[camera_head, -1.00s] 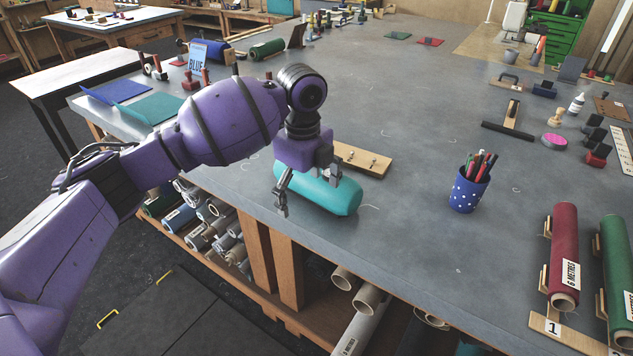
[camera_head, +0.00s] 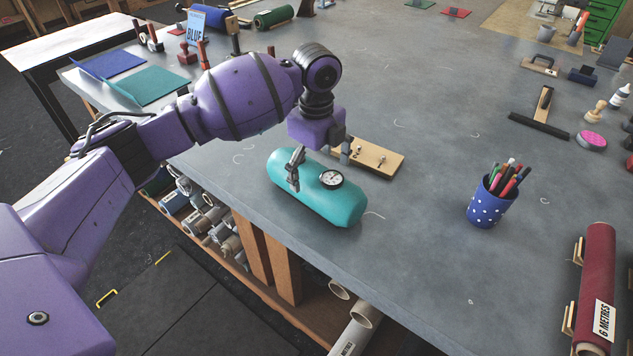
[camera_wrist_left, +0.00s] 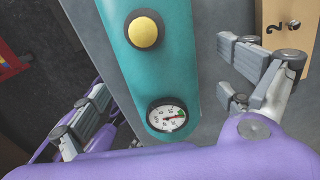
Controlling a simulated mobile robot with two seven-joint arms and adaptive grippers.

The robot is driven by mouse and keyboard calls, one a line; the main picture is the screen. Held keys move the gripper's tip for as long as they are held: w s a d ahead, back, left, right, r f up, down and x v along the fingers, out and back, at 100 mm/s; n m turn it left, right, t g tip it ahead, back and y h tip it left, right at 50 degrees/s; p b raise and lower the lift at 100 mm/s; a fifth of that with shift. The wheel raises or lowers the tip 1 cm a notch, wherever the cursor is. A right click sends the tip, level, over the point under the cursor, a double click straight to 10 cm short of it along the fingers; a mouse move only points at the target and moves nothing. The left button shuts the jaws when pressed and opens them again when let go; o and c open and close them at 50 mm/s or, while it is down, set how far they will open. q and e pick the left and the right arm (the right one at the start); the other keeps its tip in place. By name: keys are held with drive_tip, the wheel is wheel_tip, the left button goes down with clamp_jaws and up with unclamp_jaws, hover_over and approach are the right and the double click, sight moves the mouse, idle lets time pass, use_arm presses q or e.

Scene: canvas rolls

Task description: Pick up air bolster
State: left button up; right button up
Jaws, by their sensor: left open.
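The air bolster (camera_head: 335,202) is a teal cylinder lying on the grey table near its front edge. A round dial gauge (camera_head: 331,179) sits on its top. The left wrist view shows the bolster (camera_wrist_left: 180,72) from above, with the gauge (camera_wrist_left: 167,115) and a yellow knob (camera_wrist_left: 144,31). My left gripper (camera_head: 319,163) is over the bolster, open and empty. In the left wrist view its fingers (camera_wrist_left: 165,90) are wide apart, one on each side of the bolster, with gaps between. My right gripper is not in view.
A wooden board with metal pegs (camera_head: 385,164) lies just behind the bolster. A blue dotted pen cup (camera_head: 488,207) stands to the right, and a red roll (camera_head: 597,280) lies farther right. The table between bolster and cup is clear. Rolls (camera_head: 363,316) lie on the shelf below.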

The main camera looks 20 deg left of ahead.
use_arm(q)
drive_tip(key=f, duration=0.4)
drive_tip(key=shift+a, duration=0.2)
drive_tip(key=shift+f, duration=0.4)
drive_tip(key=c, duration=0.9)
drive_tip(key=shift+w, duration=0.1)
drive_tip(key=c, duration=0.7)
drive_tip(key=shift+c, duration=0.2)
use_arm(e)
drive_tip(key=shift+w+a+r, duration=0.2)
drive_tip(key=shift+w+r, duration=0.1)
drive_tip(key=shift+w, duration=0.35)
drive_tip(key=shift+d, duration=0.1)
